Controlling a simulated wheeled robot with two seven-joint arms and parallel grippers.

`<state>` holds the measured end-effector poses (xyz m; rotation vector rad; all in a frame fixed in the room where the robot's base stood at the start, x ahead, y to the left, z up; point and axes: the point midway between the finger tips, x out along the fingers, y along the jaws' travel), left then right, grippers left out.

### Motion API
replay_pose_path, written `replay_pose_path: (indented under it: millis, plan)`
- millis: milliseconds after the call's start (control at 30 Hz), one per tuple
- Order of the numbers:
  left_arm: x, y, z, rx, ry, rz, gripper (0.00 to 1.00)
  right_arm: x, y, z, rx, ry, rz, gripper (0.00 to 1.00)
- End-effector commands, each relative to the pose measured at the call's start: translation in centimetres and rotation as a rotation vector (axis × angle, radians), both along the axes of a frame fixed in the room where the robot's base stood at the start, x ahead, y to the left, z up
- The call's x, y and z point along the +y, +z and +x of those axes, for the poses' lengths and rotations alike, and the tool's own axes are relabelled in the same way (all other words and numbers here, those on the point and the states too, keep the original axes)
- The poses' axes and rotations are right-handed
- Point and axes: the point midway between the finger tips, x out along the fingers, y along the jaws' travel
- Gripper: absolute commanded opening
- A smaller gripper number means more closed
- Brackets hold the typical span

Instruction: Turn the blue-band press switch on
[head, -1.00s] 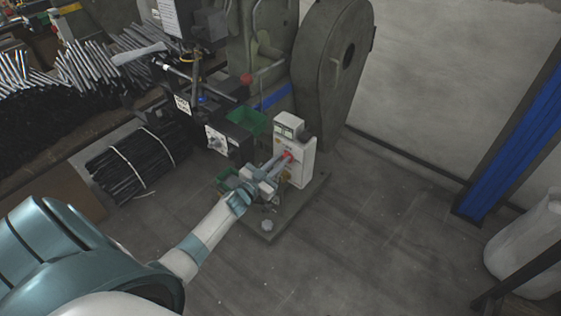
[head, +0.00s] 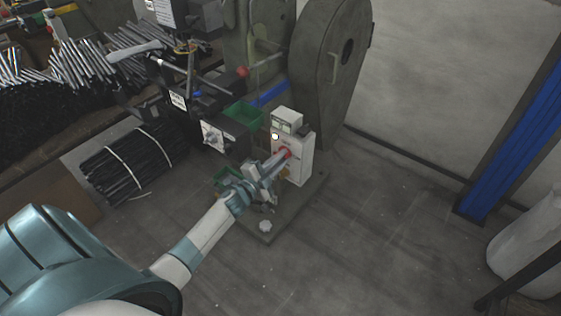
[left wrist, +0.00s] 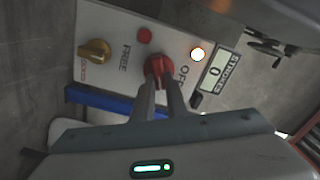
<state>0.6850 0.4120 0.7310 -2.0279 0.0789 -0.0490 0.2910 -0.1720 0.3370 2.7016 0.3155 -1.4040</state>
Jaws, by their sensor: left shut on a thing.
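The press with the blue band (head: 272,95) stands at the back centre. Its white control box (head: 301,160) faces my left arm. In the left wrist view the box panel (left wrist: 112,28) carries a red switch knob (left wrist: 158,66), with lettering beside it partly hidden. My left gripper (head: 284,157) is shut on this red knob; its two fingers (left wrist: 157,92) press on the knob from both sides. A round lamp (left wrist: 197,54) glows white, and it also shows lit in the head view (head: 275,136). The counter display (left wrist: 216,70) reads 0. My right gripper is out of view.
A yellow knob (left wrist: 94,51) and a small red button (left wrist: 145,35) sit near the switch. Bundled black rods (head: 130,165) lie at left.

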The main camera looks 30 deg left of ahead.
Motion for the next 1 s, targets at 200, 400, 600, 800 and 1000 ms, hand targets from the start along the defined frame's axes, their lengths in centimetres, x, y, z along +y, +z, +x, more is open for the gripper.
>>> replay_pose_path:
  millis: [200,400,600,800,1000]
  plan:
    - [-0.1,-0.5,0.0,-0.016,-0.001,0.196,0.00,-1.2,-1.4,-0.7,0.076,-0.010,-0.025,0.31]
    - [-0.2,-0.6,0.0,-0.028,-0.002,0.343,0.00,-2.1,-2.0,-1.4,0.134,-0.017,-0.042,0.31]
    - [-0.2,-0.7,0.0,-0.033,-0.001,0.434,0.00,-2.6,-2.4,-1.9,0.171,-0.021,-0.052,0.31]
    - [-0.2,-0.7,0.0,-0.035,-0.002,0.471,0.00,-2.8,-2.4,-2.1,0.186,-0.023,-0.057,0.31]
    - [-0.2,-0.7,0.0,-0.036,-0.002,0.475,0.00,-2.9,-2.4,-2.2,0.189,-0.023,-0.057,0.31]
